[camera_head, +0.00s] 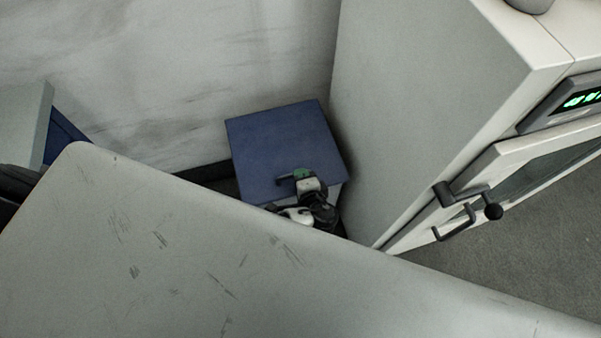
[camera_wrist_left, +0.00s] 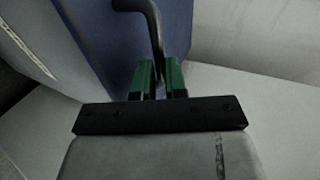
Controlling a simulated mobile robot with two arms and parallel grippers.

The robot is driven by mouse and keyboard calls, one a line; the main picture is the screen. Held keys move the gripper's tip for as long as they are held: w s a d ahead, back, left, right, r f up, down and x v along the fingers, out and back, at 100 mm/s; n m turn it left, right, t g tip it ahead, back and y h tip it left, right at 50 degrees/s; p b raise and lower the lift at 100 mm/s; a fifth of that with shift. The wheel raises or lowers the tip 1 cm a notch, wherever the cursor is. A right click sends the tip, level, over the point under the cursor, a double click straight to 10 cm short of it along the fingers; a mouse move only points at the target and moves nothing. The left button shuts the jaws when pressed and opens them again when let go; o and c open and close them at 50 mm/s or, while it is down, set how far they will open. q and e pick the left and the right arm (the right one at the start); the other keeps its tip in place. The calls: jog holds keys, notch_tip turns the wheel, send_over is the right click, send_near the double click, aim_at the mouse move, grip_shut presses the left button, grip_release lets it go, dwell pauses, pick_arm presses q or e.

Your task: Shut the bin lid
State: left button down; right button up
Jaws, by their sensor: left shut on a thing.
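The bin's blue lid (camera_head: 280,145) is a flat square panel between the pale wall and the tall grey cabinet. I cannot tell whether the lid is fully down. My left gripper (camera_head: 299,175) is at the lid's front part. In the left wrist view, the green fingers of my left gripper (camera_wrist_left: 159,80) are shut on the black curved handle (camera_wrist_left: 154,25), with the blue lid (camera_wrist_left: 115,45) behind it. My right gripper is not in view.
A grey worktop (camera_head: 150,240) fills the foreground and hides the bin's lower front. The tall cabinet (camera_head: 430,90) stands close on the bin's right; its door (camera_head: 500,190) has dark handles. Open floor (camera_head: 530,245) lies at the right.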

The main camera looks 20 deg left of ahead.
pick_arm(q)
jog(key=shift+s+f, duration=0.35)
jog(key=shift+f, duration=0.25)
jog(key=shift+s+d, duration=0.1)
jog(key=c, duration=1.2)
grip_release()
jog(key=shift+f, duration=0.1)
jog(key=shift+o, duration=0.2)
jog(key=p+v, duration=0.1)
jog(key=v, duration=0.9)
jog(key=shift+d+r, duration=0.25)
jog(key=shift+r, duration=0.25)
